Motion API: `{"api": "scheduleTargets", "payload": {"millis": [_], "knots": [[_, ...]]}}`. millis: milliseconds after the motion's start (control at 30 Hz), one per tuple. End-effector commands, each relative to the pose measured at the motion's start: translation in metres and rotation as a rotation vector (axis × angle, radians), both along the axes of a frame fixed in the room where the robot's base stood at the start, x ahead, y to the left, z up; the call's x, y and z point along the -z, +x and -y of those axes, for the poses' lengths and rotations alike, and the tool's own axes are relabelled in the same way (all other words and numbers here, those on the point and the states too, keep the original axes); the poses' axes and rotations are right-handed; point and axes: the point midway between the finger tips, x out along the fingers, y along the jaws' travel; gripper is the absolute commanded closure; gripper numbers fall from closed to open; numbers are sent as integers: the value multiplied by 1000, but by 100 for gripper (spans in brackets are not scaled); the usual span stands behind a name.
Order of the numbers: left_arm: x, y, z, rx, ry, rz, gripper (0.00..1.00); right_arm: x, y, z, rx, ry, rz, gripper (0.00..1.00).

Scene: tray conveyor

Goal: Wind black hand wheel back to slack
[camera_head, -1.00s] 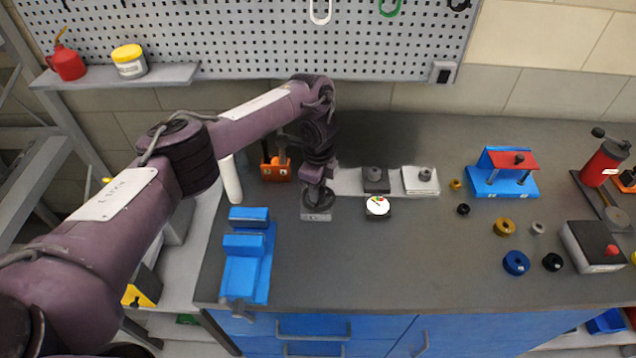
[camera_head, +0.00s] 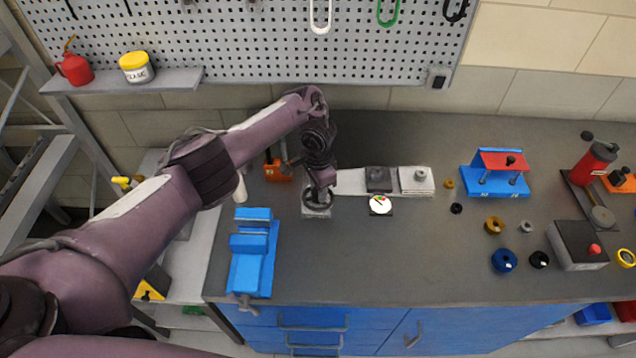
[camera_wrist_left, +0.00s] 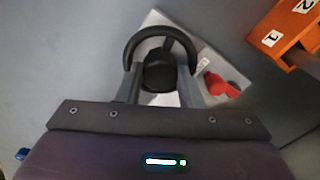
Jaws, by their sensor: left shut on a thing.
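The black hand wheel (camera_head: 314,207) sits on a pale block at the left end of a light strip on the bench. In the left wrist view, the wheel's rim (camera_wrist_left: 161,36) and dark hub show beyond the fingers. My left gripper (camera_head: 320,188) points down onto the wheel from above. Its fingers (camera_wrist_left: 160,86) stand either side of the hub and are shut on the wheel. A red part (camera_wrist_left: 222,86) lies beside the right finger. A round white gauge (camera_head: 381,204) with a coloured dial stands right of the wheel; its reading is too small to tell. My right gripper is out of view.
A blue vice (camera_head: 253,262) stands left of the wheel, near the front edge. An orange holder (camera_head: 278,172) is behind it. Dark and pale blocks (camera_head: 416,181) sit to the right. The bench front between vice and the coloured rings is clear.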

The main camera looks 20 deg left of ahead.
Motion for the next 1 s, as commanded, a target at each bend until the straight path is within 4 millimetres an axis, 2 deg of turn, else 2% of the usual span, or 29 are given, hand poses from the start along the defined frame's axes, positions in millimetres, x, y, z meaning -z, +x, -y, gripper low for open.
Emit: {"api": "scheduleTargets", "payload": {"millis": [333,867,900,1000], "knots": [[-1,1,1,-136,-1,1,90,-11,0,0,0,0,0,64],[-1,1,0,-157,-1,3,90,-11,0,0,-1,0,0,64],[-1,1,0,-156,-1,3,63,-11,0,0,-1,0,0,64],[-1,1,0,-156,-1,2,50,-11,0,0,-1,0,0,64]]}}
